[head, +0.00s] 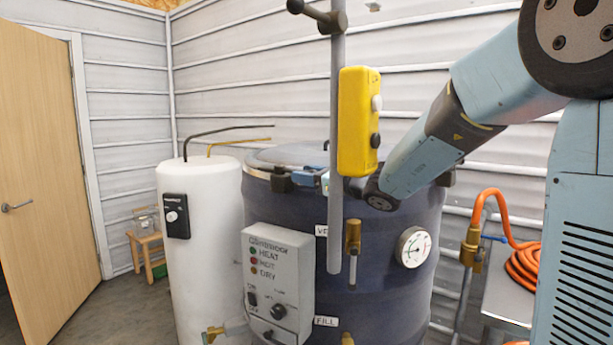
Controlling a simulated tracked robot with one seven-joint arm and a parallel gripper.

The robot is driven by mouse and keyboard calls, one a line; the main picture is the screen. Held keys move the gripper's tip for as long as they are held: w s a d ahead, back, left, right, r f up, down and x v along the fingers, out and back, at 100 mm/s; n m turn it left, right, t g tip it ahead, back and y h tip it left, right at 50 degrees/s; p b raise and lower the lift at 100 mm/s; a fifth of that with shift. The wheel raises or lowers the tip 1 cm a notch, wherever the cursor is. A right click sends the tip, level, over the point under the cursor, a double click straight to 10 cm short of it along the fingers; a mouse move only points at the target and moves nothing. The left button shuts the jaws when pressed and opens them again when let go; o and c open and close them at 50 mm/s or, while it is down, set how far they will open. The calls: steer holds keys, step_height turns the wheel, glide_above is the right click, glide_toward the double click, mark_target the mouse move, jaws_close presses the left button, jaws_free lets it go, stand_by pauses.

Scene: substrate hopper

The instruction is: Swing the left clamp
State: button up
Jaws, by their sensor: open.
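The vessel is a large dark blue drum (270,215) with a lid (290,154) on top. A small black clamp (281,181) sits on the left front of its rim. My arm comes in from the right, and its wrist is low beside the rim. My gripper (309,177) shows only in part at the front rim, pointing left, just right of the black clamp. The pole and yellow box cover part of it. Its jaws are open with nothing seen between them. I cannot tell whether it touches the clamp.
A grey pole (336,120) with a yellow control box (358,122) hangs in front of the vessel. A control panel (279,285) and a gauge (413,247) are on its front. A white tank (200,255) stands left. An orange hose (525,266) lies right.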

steer(key=v, duration=1.3)
steer(key=shift+s, duration=0.1)
